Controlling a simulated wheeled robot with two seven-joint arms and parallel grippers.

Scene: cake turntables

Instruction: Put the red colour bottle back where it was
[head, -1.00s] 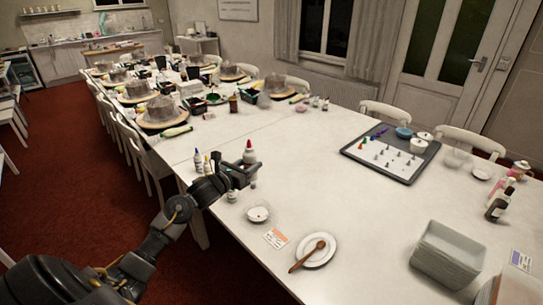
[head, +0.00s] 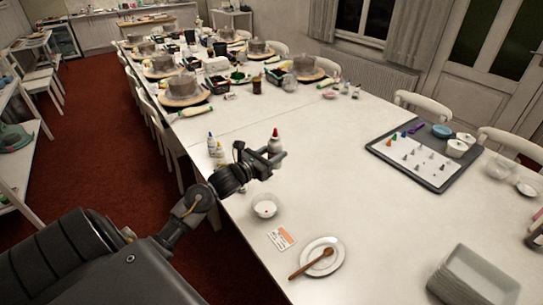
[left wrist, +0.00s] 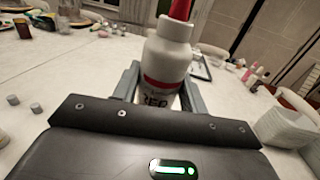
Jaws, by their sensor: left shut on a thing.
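The red colour bottle (head: 275,142) is white with a red cap and a red band, and it is upright. My left gripper (head: 266,163) is shut on it near the table's left edge. In the left wrist view the red colour bottle (left wrist: 168,55) stands between the two fingers, its lower label partly hidden by the gripper. I cannot tell for sure how far its base is above the table. Other small bottles, one with a blue tip (head: 211,143) and one with a yellow tip (head: 220,153), stand left of the gripper. My right gripper is not in view.
A small white bowl (head: 264,207), a card (head: 281,238) and a plate (head: 329,262) with a wooden spoon lie nearer on the white table (head: 360,180). A tray of piping tips (head: 430,178) is at right. Cake turntables stand farther back. The middle is clear.

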